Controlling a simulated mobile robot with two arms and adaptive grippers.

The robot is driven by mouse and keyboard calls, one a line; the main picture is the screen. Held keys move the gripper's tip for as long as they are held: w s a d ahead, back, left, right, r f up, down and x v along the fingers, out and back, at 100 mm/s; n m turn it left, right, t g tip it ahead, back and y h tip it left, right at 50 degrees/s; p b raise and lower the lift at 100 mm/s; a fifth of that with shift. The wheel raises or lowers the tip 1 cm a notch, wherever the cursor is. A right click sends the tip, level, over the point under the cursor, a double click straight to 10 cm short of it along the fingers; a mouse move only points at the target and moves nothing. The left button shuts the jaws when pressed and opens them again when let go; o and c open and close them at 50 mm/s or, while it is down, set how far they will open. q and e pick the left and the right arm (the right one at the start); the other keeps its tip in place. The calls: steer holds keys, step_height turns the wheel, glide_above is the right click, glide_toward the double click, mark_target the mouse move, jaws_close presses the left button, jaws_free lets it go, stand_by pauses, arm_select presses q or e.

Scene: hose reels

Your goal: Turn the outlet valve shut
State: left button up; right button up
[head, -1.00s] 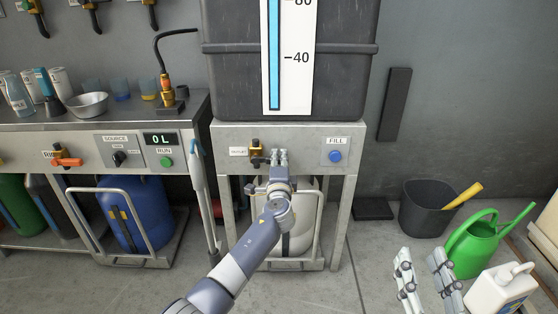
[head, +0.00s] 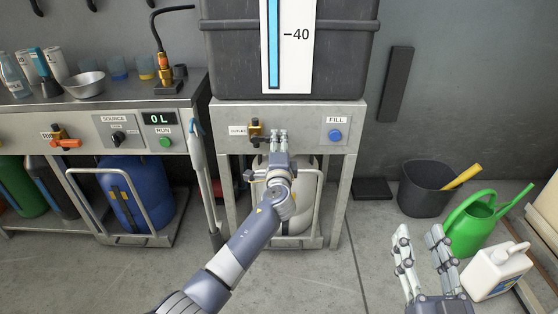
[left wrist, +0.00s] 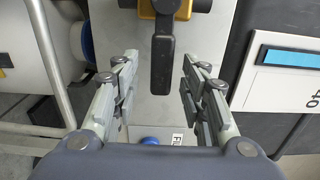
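The outlet valve (head: 256,131) is a brass-yellow fitting on the grey panel under the dark tank, beside a small outlet label. In the left wrist view its black lever (left wrist: 162,66) runs from the yellow body towards the blue fill button, so it points right, roughly level, along the panel. My left gripper (head: 279,133) is at the panel just right of the valve. In the left wrist view its fingers are apart, one each side of the lever, with gaps showing; I cannot tell the depth. My right gripper (head: 418,232) is open and empty at the lower right.
The fill button (head: 335,135) is on the same panel, right of the valve. A white container (head: 299,200) stands under the panel. A bench with a source knob (head: 117,138) is at left. A bucket (head: 425,190), green watering can (head: 474,225) and white jug (head: 497,272) stand at right.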

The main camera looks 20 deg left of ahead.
arm_select(q)
steer(key=v, duration=0.9)
steer(key=shift+s, duration=0.1)
